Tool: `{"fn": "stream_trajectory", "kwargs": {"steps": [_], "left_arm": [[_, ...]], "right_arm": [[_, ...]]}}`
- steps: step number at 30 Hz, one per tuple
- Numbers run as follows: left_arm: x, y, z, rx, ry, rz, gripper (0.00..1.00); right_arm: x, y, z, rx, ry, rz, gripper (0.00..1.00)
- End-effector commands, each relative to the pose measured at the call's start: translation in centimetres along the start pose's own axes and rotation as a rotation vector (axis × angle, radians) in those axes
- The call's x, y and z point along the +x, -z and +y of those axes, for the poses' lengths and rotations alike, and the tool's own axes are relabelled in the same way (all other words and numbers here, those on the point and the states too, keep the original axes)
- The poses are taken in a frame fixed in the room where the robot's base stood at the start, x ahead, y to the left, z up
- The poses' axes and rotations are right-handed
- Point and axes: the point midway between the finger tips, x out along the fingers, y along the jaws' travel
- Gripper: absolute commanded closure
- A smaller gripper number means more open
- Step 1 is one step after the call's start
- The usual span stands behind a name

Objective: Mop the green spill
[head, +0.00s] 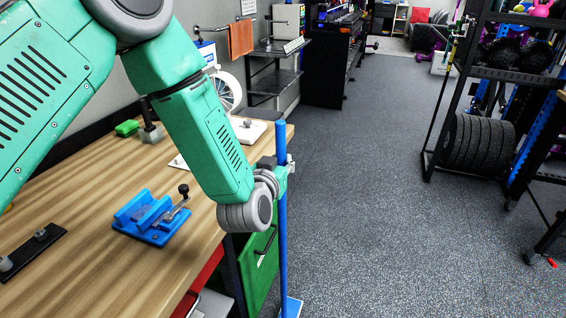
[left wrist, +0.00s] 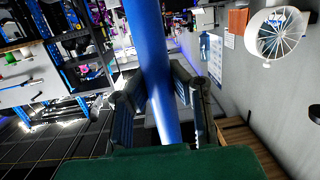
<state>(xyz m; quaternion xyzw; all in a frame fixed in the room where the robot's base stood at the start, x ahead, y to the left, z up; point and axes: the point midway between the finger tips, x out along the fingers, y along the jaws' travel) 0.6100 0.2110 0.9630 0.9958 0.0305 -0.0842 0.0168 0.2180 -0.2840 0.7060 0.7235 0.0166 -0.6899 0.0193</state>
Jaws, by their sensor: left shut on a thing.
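The mop is a blue upright pole (head: 282,225) with a flat blue head (head: 291,307) low at the bottom edge of the head view. My left gripper (head: 283,168) is shut on the upper part of the pole, beside the bench's right edge. In the left wrist view the blue pole (left wrist: 157,70) runs between the two dark fingers of my left gripper (left wrist: 160,100). I cannot make out a green spill on the floor in either view. My right gripper is not in view.
A wooden workbench (head: 110,265) fills the left, with a blue vise (head: 152,217) on it. A green panel (head: 262,265) stands under its right end. A weight rack (head: 480,150) stands at the right. The grey speckled floor (head: 390,190) between is open.

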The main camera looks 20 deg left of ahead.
Motion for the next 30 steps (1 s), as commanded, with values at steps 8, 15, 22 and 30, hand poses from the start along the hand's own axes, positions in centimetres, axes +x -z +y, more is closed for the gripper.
{"fn": "stream_trajectory", "kwargs": {"steps": [8,15,22,30], "left_arm": [[0.0,0.4,0.4,0.015,-0.006,0.003,1.00],[0.3,-1.6,0.4,0.015,-0.006,0.002,1.00],[0.7,-3.8,0.1,0.012,-0.006,0.003,1.00],[0.8,-4.7,0.1,0.012,-0.006,0.003,1.00]], "right_arm": [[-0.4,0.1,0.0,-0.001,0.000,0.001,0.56],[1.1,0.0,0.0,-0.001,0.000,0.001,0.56],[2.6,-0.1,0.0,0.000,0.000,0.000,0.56],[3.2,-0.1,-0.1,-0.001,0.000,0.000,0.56]]}}
